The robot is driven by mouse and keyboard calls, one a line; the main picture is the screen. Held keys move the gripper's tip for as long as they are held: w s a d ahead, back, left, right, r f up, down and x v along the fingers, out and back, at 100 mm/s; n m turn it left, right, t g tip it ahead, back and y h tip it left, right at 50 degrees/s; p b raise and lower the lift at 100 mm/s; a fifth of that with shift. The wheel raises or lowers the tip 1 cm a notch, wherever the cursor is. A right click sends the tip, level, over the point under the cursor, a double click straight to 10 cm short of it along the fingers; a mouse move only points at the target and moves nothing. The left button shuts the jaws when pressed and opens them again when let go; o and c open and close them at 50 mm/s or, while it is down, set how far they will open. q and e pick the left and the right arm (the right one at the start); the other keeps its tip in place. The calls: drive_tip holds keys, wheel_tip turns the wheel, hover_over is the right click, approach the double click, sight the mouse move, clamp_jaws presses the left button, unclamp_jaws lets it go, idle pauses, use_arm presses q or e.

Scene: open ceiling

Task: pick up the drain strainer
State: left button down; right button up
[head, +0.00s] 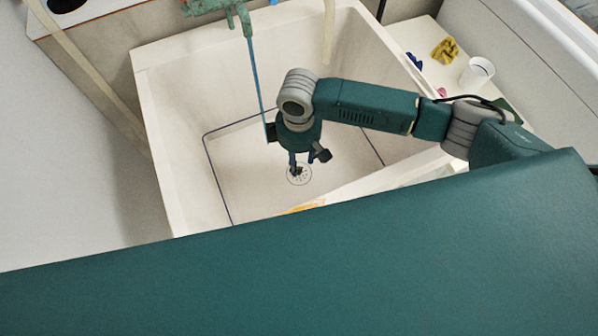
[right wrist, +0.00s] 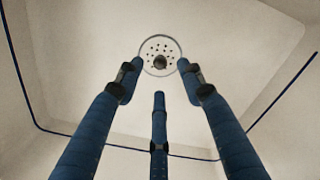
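The drain strainer (head: 303,181) is a small round perforated disc with a dark knob at its middle, lying on the floor of the white sink (head: 180,165). The right wrist view shows it as a disc (right wrist: 160,45) just past my fingertips. My right gripper (head: 297,166) reaches down into the sink over it, and its fingers hide part of it in the head view. In the right wrist view the blue fingers of this gripper (right wrist: 159,76) are spread apart with nothing between them. My left gripper is not in view.
A green tap (head: 215,6) with a thin blue pipe hangs at the sink's back edge. Something yellow (head: 303,207) is partly hidden at the front. A white cup (head: 477,73) and a yellow cloth (head: 445,50) sit on the right counter. The sink floor around the strainer is clear.

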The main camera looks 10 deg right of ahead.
sight(299, 170)
wheel_tip(299, 170, down, 5)
drive_tip(key=shift+s+r, duration=0.1)
clamp_jaws()
